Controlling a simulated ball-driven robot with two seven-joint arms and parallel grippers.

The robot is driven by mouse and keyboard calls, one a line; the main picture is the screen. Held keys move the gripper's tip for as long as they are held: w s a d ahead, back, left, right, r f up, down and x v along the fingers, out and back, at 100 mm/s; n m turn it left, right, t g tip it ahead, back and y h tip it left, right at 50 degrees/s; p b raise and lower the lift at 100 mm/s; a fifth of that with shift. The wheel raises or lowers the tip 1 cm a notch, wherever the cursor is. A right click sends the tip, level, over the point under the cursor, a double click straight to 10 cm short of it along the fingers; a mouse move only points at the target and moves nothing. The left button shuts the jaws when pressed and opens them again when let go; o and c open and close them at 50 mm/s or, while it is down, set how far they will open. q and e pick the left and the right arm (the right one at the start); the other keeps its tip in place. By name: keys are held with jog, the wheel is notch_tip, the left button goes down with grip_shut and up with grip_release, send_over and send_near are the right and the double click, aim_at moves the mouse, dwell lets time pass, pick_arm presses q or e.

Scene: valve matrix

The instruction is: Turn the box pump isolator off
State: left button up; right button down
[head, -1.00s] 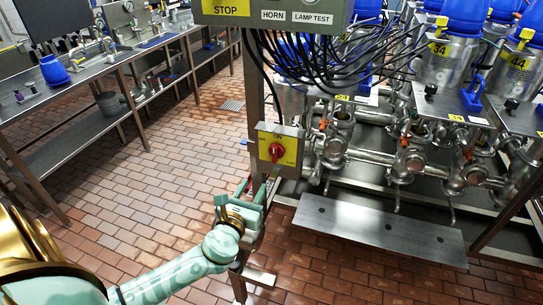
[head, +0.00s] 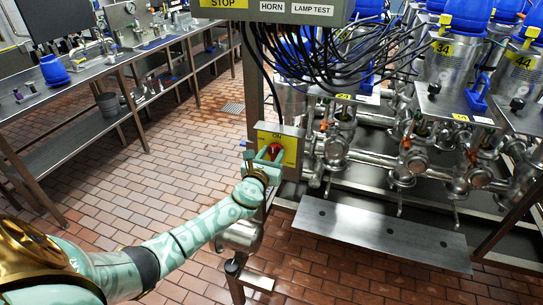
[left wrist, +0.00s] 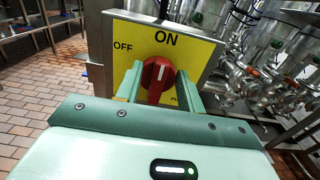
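The box pump isolator (head: 291,150) is a grey box with a yellow face on a post, left of the pipework. Its red rotary knob (left wrist: 158,80) shows in the left wrist view, with its white mark pointing up, toward ON. OFF is printed at the upper left of the face. My left gripper (head: 267,157) is at the isolator's face. In the left wrist view its two green fingers (left wrist: 159,84) stand on either side of the knob. Whether they press on it is hard to tell. My right gripper does not show.
A grey control box (head: 285,10) with HORN and LAMP TEST labels hangs above, with black cables below it. Steel pipes and valves (head: 400,170) fill the right. A flat steel plate (head: 380,232) lies low in front. A steel bench (head: 85,110) stands left; the brick floor between is open.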

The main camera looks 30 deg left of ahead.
pick_arm(q)
grip_shut()
jog(key=shift+n, duration=0.4)
jog(key=n, duration=0.1)
jog(key=n+b, duration=0.1)
jog(key=shift+s+a+f+n, duration=0.1)
jog(key=shift+a+n, duration=0.15)
jog(key=shift+n, duration=0.15)
jog(key=n, duration=0.1)
jog(key=n+b, duration=0.1)
jog(key=n, duration=0.2)
jog(key=shift+a+f+b, duration=0.15)
jog(key=shift+a+b, duration=0.15)
jog(key=shift+b, duration=0.05)
jog(key=n, duration=0.4)
jog(key=n+b, duration=0.1)
jog(key=shift+s+a+f+n, duration=0.1)
jog(key=shift+a+f+n, duration=0.2)
jog(key=shift+n, duration=0.1)
jog(key=shift+f+n, duration=0.15)
jog(key=shift+n, duration=1)
jog(key=shift+f+n, duration=0.15)
jog(key=shift+n, duration=1)
